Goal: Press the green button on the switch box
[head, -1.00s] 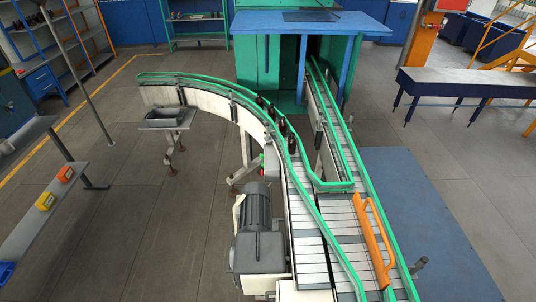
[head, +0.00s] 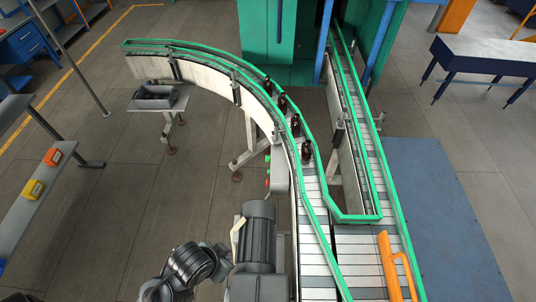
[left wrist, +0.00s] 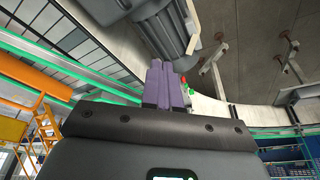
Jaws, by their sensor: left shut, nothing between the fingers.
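The switch box (head: 280,172) is a pale box on the inner side of the curved conveyor, just above the grey motor in the head view. Small red and green spots show on its left side; the green button (head: 267,158) is tiny there. In the left wrist view a red spot and the green button (left wrist: 188,91) show just right of my fingertips. My left gripper (left wrist: 166,62) has its two purple fingers shut together and empty, apart from the box. In the head view only part of my left arm shows at the bottom; its fingers cannot be made out. My right gripper is not in view.
The grey motor (head: 258,240) stands between my left arm and the conveyor (head: 315,240). Several dark bottles (head: 295,125) stand on the curved belt. A grey tray (head: 155,97) on a stand is at the upper left. Open floor (head: 130,200) lies left of the motor.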

